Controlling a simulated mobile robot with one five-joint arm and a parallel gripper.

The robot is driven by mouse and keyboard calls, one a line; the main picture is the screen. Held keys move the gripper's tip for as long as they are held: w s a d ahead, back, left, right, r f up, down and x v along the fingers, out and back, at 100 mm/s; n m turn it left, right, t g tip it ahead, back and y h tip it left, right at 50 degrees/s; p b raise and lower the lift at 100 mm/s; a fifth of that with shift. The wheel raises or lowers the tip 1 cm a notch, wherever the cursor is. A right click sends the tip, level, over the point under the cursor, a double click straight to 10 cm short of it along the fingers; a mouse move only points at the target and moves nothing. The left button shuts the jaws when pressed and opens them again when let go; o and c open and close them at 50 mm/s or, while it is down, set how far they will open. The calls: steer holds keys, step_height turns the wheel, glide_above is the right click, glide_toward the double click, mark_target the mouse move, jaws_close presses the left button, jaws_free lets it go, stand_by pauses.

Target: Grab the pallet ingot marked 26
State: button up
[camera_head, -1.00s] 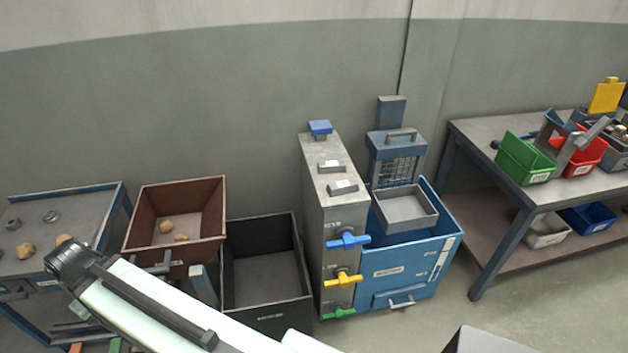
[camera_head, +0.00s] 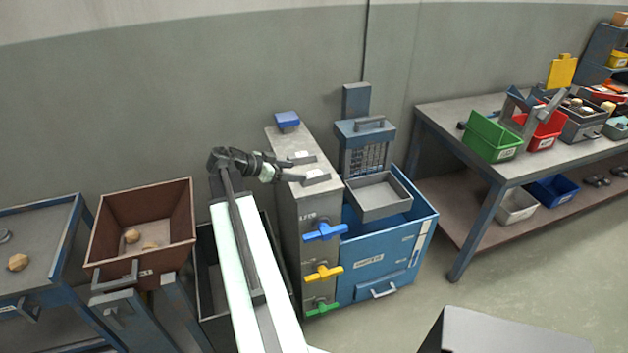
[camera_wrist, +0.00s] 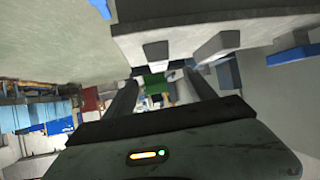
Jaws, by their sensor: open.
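Two small grey ingots with pale labels lie on top of the tall grey cabinet (camera_head: 290,200). One is farther back (camera_head: 302,157) and the other nearer the front (camera_head: 315,177). The labels are too small to read, so I cannot tell which is marked 26. My gripper (camera_head: 294,170) is open, reaching from the left to the cabinet's top edge beside the ingots. In the wrist view, my gripper's fingers (camera_wrist: 162,92) are apart with no ingot held between them. Two grey blocks, seemingly the ingots, show ahead, one centre (camera_wrist: 155,50) and one to the right (camera_wrist: 217,45).
A blue block (camera_head: 287,119) sits at the cabinet's back end. Blue, yellow and green handles (camera_head: 324,272) stick out from its front. A blue bin with a grey tray (camera_head: 380,197) stands to the right. A brown bin (camera_head: 140,225) and a dark bin (camera_head: 207,275) stand left.

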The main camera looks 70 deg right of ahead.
mark_target(313, 174)
steer(key=shift+s+d, duration=0.1)
steer(key=shift+s, duration=0.1)
steer(key=b+x, duration=0.4)
steer(key=x, duration=0.3)
steer(key=shift+f, duration=0.25)
steer(key=shift+s+d, duration=0.15)
steer(key=shift+s, duration=0.05)
steer(key=shift+r, duration=0.1)
jaws_close()
